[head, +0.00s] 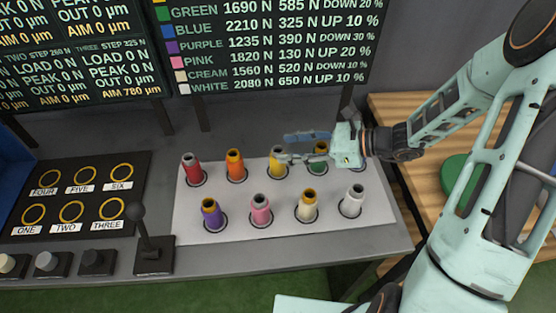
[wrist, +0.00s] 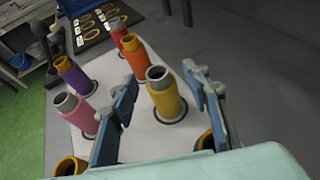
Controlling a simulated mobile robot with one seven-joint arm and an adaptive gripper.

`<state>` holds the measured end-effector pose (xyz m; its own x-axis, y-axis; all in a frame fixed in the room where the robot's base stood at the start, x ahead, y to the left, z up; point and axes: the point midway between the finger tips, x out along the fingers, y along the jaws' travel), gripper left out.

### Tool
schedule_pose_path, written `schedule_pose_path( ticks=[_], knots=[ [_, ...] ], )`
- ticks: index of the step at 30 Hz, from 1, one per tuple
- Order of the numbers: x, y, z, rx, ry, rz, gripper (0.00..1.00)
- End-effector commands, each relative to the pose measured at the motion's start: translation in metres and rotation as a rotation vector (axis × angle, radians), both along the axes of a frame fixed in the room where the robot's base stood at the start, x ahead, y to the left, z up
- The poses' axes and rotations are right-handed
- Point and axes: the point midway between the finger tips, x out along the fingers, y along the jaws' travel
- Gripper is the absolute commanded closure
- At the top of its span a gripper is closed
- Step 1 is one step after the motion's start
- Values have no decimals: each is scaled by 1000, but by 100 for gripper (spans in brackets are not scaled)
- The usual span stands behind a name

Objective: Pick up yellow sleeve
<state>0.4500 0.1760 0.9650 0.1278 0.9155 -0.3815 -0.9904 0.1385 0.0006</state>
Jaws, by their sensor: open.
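The yellow sleeve (head: 277,163) stands upright in the back row of the white board (head: 240,223), between the orange and green sleeves. In the wrist view the yellow sleeve (wrist: 166,98) shows whole, with a grey top ring. My gripper (head: 287,147) reaches in from the right at the yellow sleeve in the head view and hides part of it. In the wrist view my gripper (wrist: 160,85) is open, with one blue finger on each side of the yellow sleeve. A gap shows on the right side; contact on the left cannot be told.
Orange (head: 235,166), red (head: 193,170) and green (head: 318,163) sleeves stand in the same row. Purple (head: 211,214), pink (head: 260,210), cream (head: 307,206) and white (head: 352,202) sleeves stand in front. A lever (head: 142,229) and a ringed panel (head: 80,195) are left.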

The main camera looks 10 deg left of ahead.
Motion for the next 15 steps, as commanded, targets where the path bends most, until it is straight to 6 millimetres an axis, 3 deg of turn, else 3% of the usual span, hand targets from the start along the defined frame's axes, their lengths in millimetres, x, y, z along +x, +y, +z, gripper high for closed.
schedule_pose_path(
  ticks=[7, 15],
  knots=[
    [-1, 32, -15, 1, 2, 1, 57],
    [1, 36, -18, -1, -1, 0, 57]
  ],
)
